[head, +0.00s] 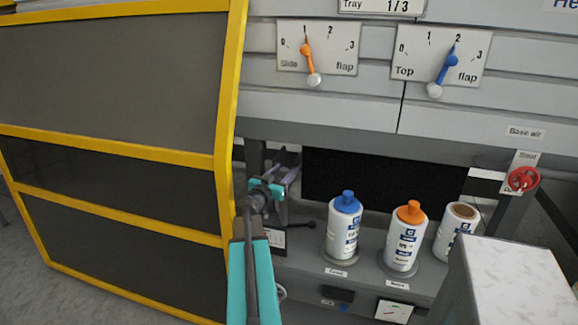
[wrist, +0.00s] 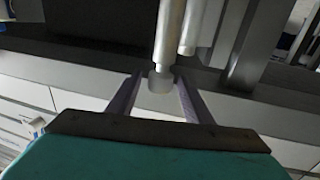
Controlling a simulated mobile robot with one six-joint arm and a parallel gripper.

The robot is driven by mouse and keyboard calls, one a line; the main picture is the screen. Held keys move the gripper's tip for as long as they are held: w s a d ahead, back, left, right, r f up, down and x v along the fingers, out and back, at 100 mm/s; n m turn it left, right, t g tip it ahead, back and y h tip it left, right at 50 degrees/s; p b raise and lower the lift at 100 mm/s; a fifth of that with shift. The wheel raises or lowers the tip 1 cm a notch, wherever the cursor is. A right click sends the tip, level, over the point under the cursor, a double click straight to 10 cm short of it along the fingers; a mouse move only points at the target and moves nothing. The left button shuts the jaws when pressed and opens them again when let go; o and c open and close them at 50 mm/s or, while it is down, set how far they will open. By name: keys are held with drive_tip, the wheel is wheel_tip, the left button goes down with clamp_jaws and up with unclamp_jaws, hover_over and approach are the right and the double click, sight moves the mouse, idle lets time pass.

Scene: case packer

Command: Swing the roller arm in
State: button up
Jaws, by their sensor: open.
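My gripper (head: 286,162) reaches into the opening under the grey panels in the head view, left of the bottles. In the wrist view my gripper (wrist: 157,78) is open, with one finger on each side of the end of a pale metal cylinder (wrist: 168,42). This cylinder looks like the roller arm's roller or grip. Its rounded end lies between the fingers, close to the right one; I cannot tell if they touch. A second, thinner metal rod (wrist: 192,30) runs beside it. In the head view I cannot make out the roller arm behind my gripper.
A yellow-framed guard door (head: 222,160) stands close left of my arm. A blue-capped bottle (head: 344,225), an orange-capped bottle (head: 405,238) and a brown-topped roll or bottle (head: 456,228) stand on the ledge to the right. A red valve handle (head: 523,179) is at far right.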

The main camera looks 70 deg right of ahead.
drive_tip(key=shift+s+d+p, duration=0.15)
drive_tip(key=shift+d+p, duration=0.2)
drive_tip(key=shift+d, duration=0.8)
drive_tip(key=shift+s+d+p, duration=0.15)
drive_tip(key=shift+d+p, duration=0.15)
drive_tip(key=shift+d, duration=0.8)
clamp_jaws()
